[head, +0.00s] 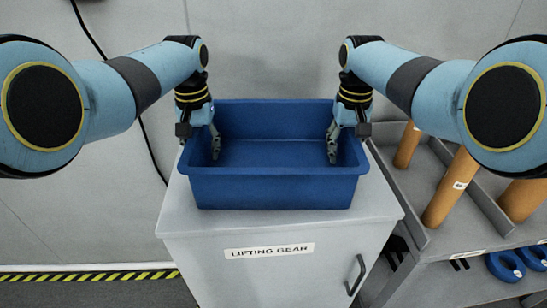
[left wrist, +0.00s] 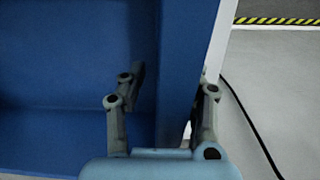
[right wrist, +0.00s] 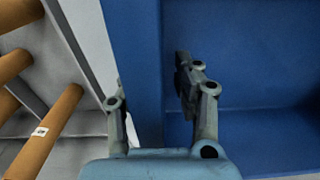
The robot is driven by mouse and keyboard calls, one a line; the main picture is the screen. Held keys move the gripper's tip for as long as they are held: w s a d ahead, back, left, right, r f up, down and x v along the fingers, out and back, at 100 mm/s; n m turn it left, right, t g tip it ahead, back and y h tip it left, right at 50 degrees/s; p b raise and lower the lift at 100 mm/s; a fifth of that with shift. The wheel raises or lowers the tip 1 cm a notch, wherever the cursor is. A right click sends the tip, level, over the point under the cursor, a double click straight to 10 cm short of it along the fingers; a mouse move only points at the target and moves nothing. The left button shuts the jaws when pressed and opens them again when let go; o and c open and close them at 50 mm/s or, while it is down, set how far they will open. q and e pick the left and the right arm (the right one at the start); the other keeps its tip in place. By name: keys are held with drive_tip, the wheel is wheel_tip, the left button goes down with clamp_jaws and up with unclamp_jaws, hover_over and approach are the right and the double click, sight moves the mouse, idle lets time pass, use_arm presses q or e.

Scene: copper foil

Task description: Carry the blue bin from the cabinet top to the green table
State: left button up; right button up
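The blue bin (head: 275,190) is empty and stands upright on the grey cabinet top (head: 185,215). My left gripper (head: 200,145) is at the bin's left wall, pointing down. In the left wrist view its fingers (left wrist: 168,95) straddle the bin's wall (left wrist: 178,60), one inside and one outside, with a gap at the inner finger. My right gripper (head: 346,145) is at the right wall in the same way. In the right wrist view its fingers (right wrist: 152,85) straddle the wall (right wrist: 133,40), the inner finger apart from it. Both look open. The green table is not in view.
A grey shelf unit (head: 425,240) with brown tubes (head: 450,187) stands close on the cabinet's right. Blue ring-shaped items (head: 505,265) lie on its lower shelf. A wall is behind the cabinet, with a black cable (head: 150,150). Striped floor tape (head: 90,276) runs at left; the floor there is clear.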

use_arm(q)
clamp_jaws()
use_arm(e)
clamp_jaws()
